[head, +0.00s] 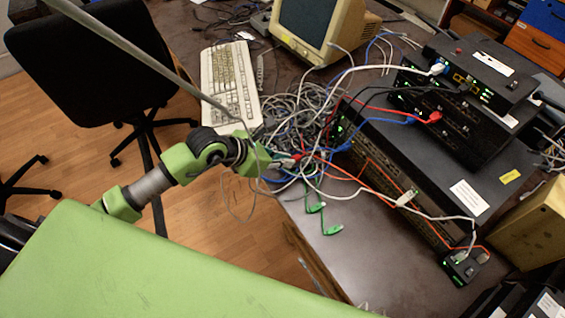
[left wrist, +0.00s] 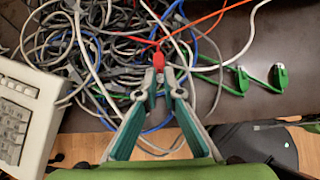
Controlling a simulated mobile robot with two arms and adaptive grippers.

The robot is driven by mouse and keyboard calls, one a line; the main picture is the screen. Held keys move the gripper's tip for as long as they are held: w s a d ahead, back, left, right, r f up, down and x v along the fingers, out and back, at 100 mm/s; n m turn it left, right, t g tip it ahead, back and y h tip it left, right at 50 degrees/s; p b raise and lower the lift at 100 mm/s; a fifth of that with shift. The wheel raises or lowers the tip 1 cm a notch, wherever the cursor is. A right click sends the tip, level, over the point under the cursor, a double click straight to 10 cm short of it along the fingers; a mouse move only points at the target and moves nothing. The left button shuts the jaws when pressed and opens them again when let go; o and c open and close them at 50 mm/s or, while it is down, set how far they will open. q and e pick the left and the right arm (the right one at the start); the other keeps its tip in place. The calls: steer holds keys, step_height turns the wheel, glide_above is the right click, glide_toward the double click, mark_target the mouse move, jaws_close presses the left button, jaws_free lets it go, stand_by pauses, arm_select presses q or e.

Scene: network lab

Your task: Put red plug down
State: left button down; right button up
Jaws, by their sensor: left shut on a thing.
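The red plug (left wrist: 158,61) sits between the fingertips of my left gripper (left wrist: 161,84) in the left wrist view, with a red cable running off it. In the head view my left gripper (head: 280,162) is at the desk's near edge, beside the tangle of cables, and the plug is small and partly hidden there. The left gripper is shut on the red plug. I cannot tell whether the plug touches the cables below. My right gripper is not in view.
A heap of grey, white and blue cables (head: 297,115) covers the desk around the gripper. Green plugs (head: 333,230) lie on bare desk (head: 345,265) nearby. A keyboard (head: 230,80) stands left, a monitor (head: 318,25) behind, and stacked network devices (head: 450,110) right.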

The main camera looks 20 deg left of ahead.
arm_select(q)
step_height(320, 180, down, 2)
steer(key=shift+a+f, duration=0.1)
steer(key=shift+f, duration=0.25)
steer(key=shift+f, duration=0.1)
steer(key=shift+f, duration=0.4)
steer(key=c, duration=2.2)
jaws_free()
steer(key=shift+r, duration=0.1)
